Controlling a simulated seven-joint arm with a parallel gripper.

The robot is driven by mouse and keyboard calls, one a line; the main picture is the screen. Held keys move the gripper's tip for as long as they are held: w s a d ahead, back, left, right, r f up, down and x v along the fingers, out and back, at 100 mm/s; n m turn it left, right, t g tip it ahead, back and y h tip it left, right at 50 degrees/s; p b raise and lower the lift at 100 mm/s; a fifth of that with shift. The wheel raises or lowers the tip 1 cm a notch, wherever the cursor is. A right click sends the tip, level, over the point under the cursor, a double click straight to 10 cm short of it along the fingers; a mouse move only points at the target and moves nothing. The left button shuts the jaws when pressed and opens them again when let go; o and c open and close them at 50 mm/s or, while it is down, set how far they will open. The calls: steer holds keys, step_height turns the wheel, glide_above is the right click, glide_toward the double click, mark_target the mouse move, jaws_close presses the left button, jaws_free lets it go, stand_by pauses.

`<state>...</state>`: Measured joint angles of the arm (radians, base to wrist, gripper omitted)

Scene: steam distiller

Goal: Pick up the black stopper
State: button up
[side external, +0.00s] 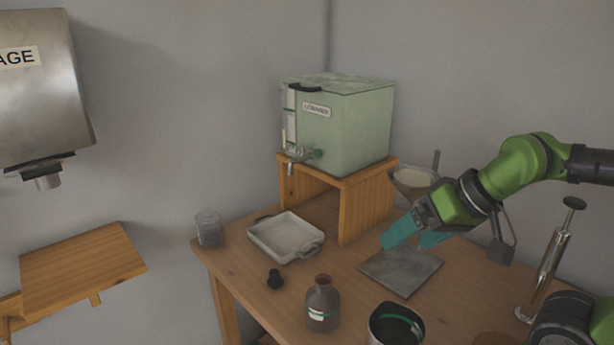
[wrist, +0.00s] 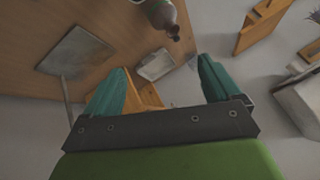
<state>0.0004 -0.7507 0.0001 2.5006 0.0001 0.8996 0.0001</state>
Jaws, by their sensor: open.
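The small black stopper (side external: 275,280) stands on the wooden table in the side view, between the white tray and the brown bottle (side external: 322,305). My gripper (side external: 415,238) is open and empty, with its teal fingers above the grey plate, to the right of the stopper and well apart from it. In the wrist view, the open fingers (wrist: 163,68) frame part of the tray and the wooden stand. The bottle (wrist: 160,13) shows at the top there. A dark spot lies by its neck; I cannot tell whether that is the stopper.
The white tray (side external: 285,238) lies behind the stopper, with a glass jar (side external: 209,229) to its left. A grey plate (side external: 401,271) and a dark round container (side external: 396,326) are to the right. The green distiller tank (side external: 345,125) stands on a wooden stand (side external: 345,205) at the back.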

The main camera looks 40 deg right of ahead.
steer(key=shift+c, duration=1.4)
steer(key=n+g+h, duration=0.2)
steer(key=n+g, duration=0.5)
steer(key=n, duration=0.2)
glide_above(275, 272)
step_height(275, 272, down, 8)
step_height(275, 272, down, 11)
steer(key=shift+a+r, duration=0.1)
steer(key=shift+a, duration=0.05)
steer(key=shift+f, duration=2.75)
